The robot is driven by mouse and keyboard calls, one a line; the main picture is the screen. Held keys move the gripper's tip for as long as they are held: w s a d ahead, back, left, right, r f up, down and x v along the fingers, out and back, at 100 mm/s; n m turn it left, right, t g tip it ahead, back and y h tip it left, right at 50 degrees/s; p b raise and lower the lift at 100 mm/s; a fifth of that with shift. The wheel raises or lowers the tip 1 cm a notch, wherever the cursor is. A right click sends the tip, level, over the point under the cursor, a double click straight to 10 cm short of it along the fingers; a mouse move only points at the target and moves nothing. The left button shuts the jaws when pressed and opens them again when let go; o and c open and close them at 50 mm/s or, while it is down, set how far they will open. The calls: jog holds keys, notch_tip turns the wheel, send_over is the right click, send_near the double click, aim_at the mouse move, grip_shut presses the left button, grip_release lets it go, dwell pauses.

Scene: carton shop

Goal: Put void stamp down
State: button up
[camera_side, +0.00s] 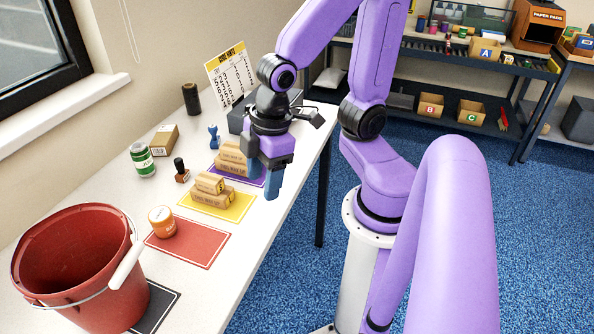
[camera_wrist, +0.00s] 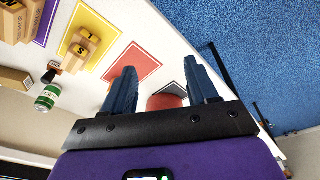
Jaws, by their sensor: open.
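A small stamp with a dark handle and brown base (camera_side: 182,172) stands upright on the white table, left of the yellow mat. It also shows in the wrist view (camera_wrist: 50,72), at the left. A blue stamp (camera_side: 213,137) stands farther back. I cannot read which one is the void stamp. My gripper (camera_side: 263,182) points down above the table's right side, near the purple and yellow mats. Its blue fingers are apart and nothing shows between them in the wrist view (camera_wrist: 160,72) but background.
Wooden blocks lie stacked on the purple mat (camera_side: 251,181) and the yellow mat (camera_side: 235,208). A red bucket (camera_side: 75,260) covers part of a black mat (camera_side: 157,305). A green can (camera_side: 143,160) stands near the wall.

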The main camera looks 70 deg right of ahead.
jog(key=s+d+r+n+g, duration=0.1)
jog(key=s, duration=0.5)
jog(key=shift+d+r+n+h, duration=0.2)
jog(key=shift+r+n+h, duration=0.1)
jog(key=shift+r+h, duration=0.1)
